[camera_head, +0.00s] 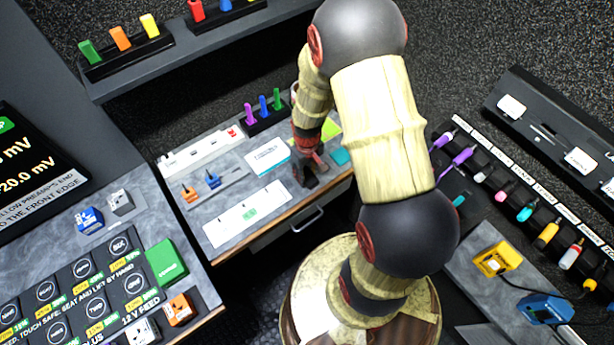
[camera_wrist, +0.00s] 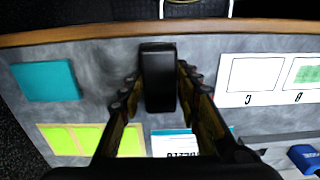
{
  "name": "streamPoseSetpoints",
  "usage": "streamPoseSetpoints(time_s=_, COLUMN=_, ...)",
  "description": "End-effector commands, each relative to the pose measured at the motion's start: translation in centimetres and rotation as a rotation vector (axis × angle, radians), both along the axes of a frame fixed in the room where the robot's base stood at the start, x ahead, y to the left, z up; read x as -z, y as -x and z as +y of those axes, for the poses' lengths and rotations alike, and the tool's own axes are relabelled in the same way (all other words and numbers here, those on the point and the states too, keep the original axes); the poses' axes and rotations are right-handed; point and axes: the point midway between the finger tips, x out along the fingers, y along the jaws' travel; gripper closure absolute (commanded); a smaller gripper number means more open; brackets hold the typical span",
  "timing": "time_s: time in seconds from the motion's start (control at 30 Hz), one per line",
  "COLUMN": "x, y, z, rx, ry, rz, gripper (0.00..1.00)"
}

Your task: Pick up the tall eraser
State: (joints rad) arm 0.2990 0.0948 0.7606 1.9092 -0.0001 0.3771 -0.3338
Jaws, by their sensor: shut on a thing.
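A black upright block, which looks like the tall eraser (camera_wrist: 158,78), stands between my fingers in the wrist view, near the wooden front edge of the grey desk. My gripper (camera_wrist: 158,90) is shut on it, with one finger against each side. In the head view my gripper (camera_head: 307,172) is low over the desk's right part, and the dark block there is partly hidden by it. I cannot tell whether the block touches the desk.
A teal pad (camera_wrist: 45,80), yellow-green notes (camera_wrist: 75,139) and a white panelled card (camera_wrist: 272,80) lie around the block. Blue (camera_head: 213,179) and orange (camera_head: 189,194) pieces stand further left. A drawer handle (camera_head: 298,222) juts below the front edge.

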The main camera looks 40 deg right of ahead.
Motion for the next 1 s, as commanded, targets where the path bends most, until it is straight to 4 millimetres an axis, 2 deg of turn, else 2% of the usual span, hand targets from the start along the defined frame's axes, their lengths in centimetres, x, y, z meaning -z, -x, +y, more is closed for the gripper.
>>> streamPoseSetpoints(time_s=0.1, x=0.0, y=0.0, z=0.0, rx=0.0, ry=0.0, rz=0.0, gripper=0.97)
streamPoseSetpoints(time_s=0.37, x=-0.5, y=0.0, z=0.0, rx=0.0, ry=0.0, rz=-0.001, gripper=0.97)
streamPoseSetpoints(time_s=0.47, x=-1.4, y=-0.1, z=0.0, rx=0.0, ry=0.001, rz=-0.002, gripper=0.97)
streamPoseSetpoints(time_s=0.6, x=-3.5, y=-0.1, z=0.0, rx=0.0, ry=0.001, rz=-0.003, gripper=0.97)
streamPoseSetpoints(time_s=0.67, x=-4.5, y=0.8, z=0.2, rx=0.0, ry=0.001, rz=-0.002, gripper=0.97)
streamPoseSetpoints(time_s=0.9, x=-9.9, y=5.0, z=1.4, rx=0.0, ry=0.002, rz=-0.005, gripper=0.97)
streamPoseSetpoints(time_s=1.0, x=-10.6, y=7.6, z=2.2, rx=0.0, ry=0.0, rz=-0.001, gripper=0.97)
